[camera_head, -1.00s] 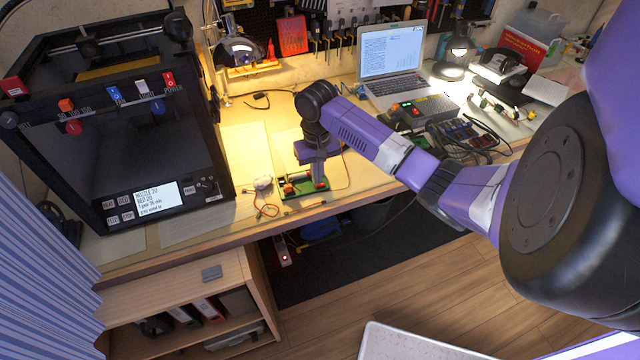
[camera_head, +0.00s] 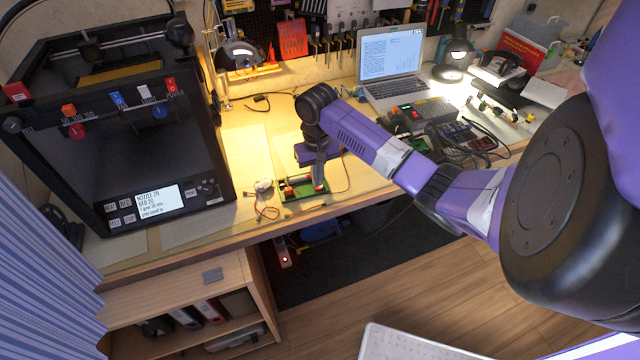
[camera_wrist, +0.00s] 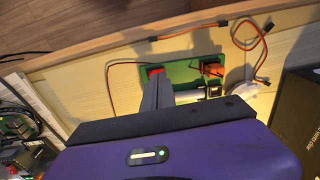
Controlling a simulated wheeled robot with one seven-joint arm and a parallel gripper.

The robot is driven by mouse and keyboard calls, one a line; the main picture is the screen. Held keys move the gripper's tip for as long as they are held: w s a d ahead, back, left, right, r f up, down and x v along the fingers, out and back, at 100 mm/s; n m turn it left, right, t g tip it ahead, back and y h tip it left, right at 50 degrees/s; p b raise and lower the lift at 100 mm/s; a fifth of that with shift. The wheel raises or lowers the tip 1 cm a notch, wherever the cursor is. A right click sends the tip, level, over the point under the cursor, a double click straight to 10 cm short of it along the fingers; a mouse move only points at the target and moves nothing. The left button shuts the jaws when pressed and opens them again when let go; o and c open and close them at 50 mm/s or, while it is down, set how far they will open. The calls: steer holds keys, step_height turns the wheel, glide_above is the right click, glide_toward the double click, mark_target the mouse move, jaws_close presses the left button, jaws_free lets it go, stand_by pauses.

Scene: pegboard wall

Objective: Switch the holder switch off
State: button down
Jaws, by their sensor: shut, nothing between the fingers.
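A green board (camera_head: 300,195) lies near the front edge of the workbench, and it also shows in the wrist view (camera_wrist: 182,72). A red switch part (camera_wrist: 155,71) sits at its left end in the wrist view. An orange-red part (camera_wrist: 213,68) with wires sits at the other end. My gripper (camera_head: 319,184) points down over the board's right end in the head view. In the wrist view its fingers (camera_wrist: 156,82) are together, with tips right at the red switch part and partly covering it. I cannot tell whether they touch it, or which way the switch is set.
A black 3D printer (camera_head: 120,130) stands to the left. Loose wires (camera_head: 267,212) curl left of the board.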

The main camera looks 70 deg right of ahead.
steer(key=shift+r+p, duration=2.85)
steer(key=shift+r, duration=0.05)
